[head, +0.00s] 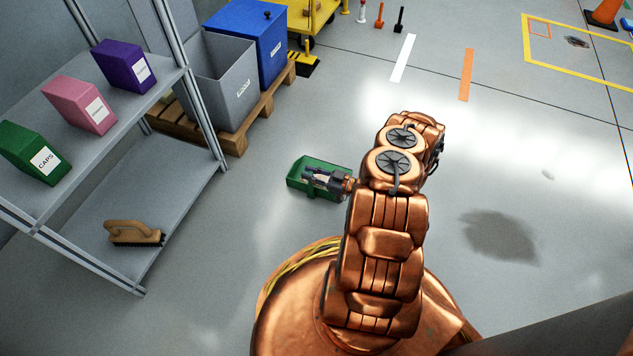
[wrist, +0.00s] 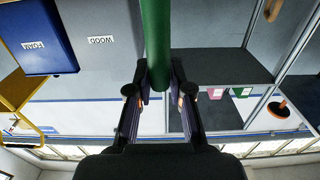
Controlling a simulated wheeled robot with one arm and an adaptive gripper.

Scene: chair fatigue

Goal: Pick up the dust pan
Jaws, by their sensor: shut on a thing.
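The green dust pan (head: 297,177) is in the middle of the head view, left of my copper arm. In the wrist view its round green handle (wrist: 155,40) runs from the top edge down between the fingers. My gripper (head: 316,179) is over the pan in the head view and covers part of it. In the wrist view my gripper (wrist: 157,92) has a finger on each side of the handle and is shut on it. I cannot tell whether the pan touches the floor.
A grey shelf unit (head: 105,205) at left holds green, pink and purple boxes and a wooden brush (head: 134,232). A grey bin (head: 222,85) and a blue bin (head: 250,35) stand on a pallet (head: 235,138). The floor right of my arm is open.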

